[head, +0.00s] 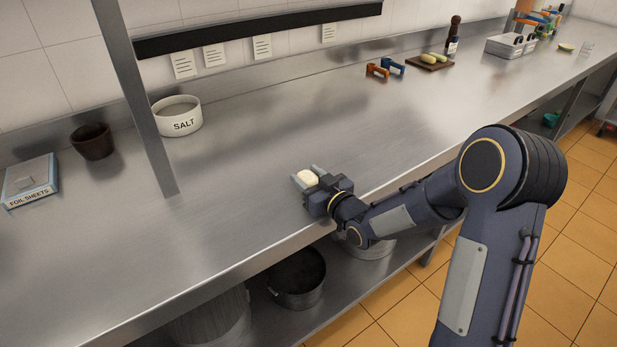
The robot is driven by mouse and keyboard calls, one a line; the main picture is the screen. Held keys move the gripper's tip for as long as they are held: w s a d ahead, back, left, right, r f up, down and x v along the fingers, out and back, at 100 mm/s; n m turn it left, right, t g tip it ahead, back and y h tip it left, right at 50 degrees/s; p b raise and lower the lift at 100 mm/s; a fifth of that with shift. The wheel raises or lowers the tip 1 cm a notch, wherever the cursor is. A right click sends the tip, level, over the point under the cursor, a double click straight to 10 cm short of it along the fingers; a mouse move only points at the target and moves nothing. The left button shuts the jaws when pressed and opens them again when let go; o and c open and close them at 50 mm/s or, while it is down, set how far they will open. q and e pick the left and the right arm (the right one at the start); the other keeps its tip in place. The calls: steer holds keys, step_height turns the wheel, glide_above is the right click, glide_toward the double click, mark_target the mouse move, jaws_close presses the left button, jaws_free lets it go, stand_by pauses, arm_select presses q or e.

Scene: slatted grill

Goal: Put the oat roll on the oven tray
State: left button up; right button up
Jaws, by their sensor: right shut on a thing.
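The pale, rounded oat roll (307,176) is between the fingers of my right gripper (306,174), near the front edge of the steel counter. The gripper is shut on it, with one grey finger on each side. Whether the roll touches the counter top or is held just above it, I cannot tell. I do not see an oven tray in the head view. My left gripper is not in view.
The steel counter (250,190) is clear around the gripper. A salt bowl (180,120), a dark cup (92,142) and a foil sheets box (32,182) stand left, near a metal post (138,100). A board (430,63) lies farther right. Pots (297,280) sit below.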

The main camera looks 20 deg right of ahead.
steer(key=shift+f+b, duration=0.2)
steer(key=shift+b, duration=0.1)
steer(key=o, duration=1)
steer(key=shift+r, duration=0.1)
